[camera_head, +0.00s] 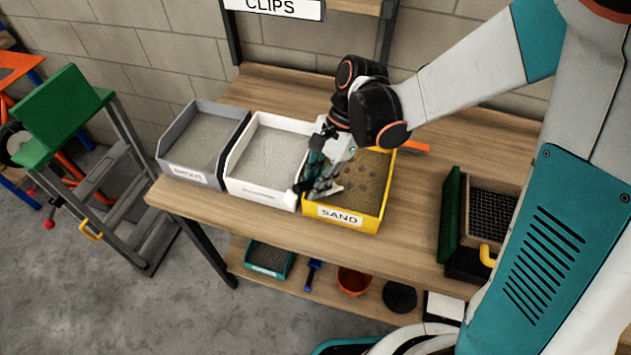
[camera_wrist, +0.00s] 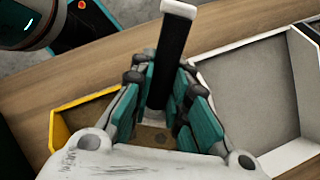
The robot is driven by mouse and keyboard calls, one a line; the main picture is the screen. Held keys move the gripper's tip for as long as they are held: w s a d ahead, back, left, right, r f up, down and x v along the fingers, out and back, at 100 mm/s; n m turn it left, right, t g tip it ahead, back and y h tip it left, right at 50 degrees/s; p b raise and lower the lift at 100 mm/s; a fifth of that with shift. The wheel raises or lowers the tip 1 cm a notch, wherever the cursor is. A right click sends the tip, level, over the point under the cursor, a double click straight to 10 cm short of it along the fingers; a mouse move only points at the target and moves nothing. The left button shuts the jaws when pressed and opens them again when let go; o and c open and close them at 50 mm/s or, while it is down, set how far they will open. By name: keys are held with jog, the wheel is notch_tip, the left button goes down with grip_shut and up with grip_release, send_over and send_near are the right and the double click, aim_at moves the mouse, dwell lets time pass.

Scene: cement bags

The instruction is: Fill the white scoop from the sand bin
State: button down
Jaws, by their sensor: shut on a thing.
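The yellow sand bin (camera_head: 371,221), labelled SAND, stands on the wooden bench with brown, dimpled sand (camera_head: 368,178) inside. My gripper (camera_head: 320,178) is over the bin's left side. In the wrist view my gripper (camera_wrist: 160,95) has its teal fingers on both sides of a black handle (camera_wrist: 171,55) with a white end, shut on it. In the head view the white end (camera_head: 291,200) shows by the bin's front left corner. A pale piece of the scoop (camera_head: 330,191) shows below the fingers; the rest of the scoop is hidden, so I cannot tell what it holds.
A white bin (camera_head: 262,192) of pale material adjoins the sand bin's left, with a grey bin (camera_head: 190,176) beyond. An orange object (camera_head: 413,147) lies behind the sand bin. A dark sieve-like box (camera_head: 492,215) stands at right. The bench between is clear.

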jog(key=shift+w+d+f+b, duration=0.2)
jog(key=shift+w+d+b, duration=0.75)
jog(key=shift+d+b, duration=0.25)
dwell(4.5)
jog(key=shift+w+d, duration=0.3)
jog(key=shift+d, duration=0.05)
dwell(0.9)
jog(key=shift+r, duration=0.1)
dwell(0.4)
